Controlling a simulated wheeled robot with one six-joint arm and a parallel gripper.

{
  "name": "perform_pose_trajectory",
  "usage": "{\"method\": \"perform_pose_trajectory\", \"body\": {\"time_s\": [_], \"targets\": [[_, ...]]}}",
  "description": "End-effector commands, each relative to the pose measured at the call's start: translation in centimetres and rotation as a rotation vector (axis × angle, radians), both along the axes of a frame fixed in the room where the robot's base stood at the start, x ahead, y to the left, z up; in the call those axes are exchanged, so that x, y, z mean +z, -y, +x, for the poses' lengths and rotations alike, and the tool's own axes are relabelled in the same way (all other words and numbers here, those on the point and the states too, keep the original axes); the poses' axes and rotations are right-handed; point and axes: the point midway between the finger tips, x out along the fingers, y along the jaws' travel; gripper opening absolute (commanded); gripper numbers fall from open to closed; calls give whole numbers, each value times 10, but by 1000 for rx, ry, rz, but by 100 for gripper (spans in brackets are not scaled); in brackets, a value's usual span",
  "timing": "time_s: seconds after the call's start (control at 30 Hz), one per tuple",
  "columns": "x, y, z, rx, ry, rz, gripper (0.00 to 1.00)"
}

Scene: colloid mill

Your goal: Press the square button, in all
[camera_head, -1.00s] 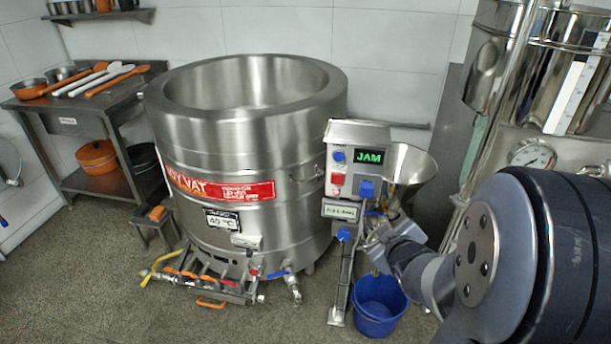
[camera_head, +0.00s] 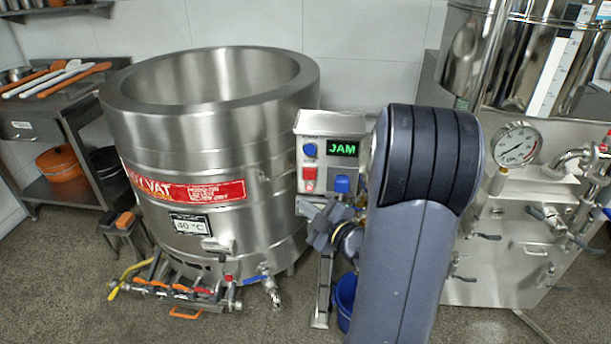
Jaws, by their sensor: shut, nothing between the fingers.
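The colloid mill's control box (camera_head: 330,125) stands beside the large steel vat, its green display reading "JAM". My gripper (camera_head: 318,232) is shut and empty, just below the box and low in front of the mill. It looks apart from the buttons. My large grey arm link hides the mill's right side and funnel.
The steel vat (camera_head: 215,130) fills the left middle, with valves and pipes (camera_head: 180,290) at its foot. A blue bucket (camera_head: 346,300) is partly hidden behind my arm. A steel machine with a pressure gauge (camera_head: 515,144) stands at right.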

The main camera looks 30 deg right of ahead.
Motion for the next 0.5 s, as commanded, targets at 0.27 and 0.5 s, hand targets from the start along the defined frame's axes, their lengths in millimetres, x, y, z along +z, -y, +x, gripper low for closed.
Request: {"method": "perform_pose_trajectory", "body": {"time_s": [0.27,0.5], "targets": [[1,5,7,0,0,-1,0],[2,22,33,0,-1,0,0]]}}
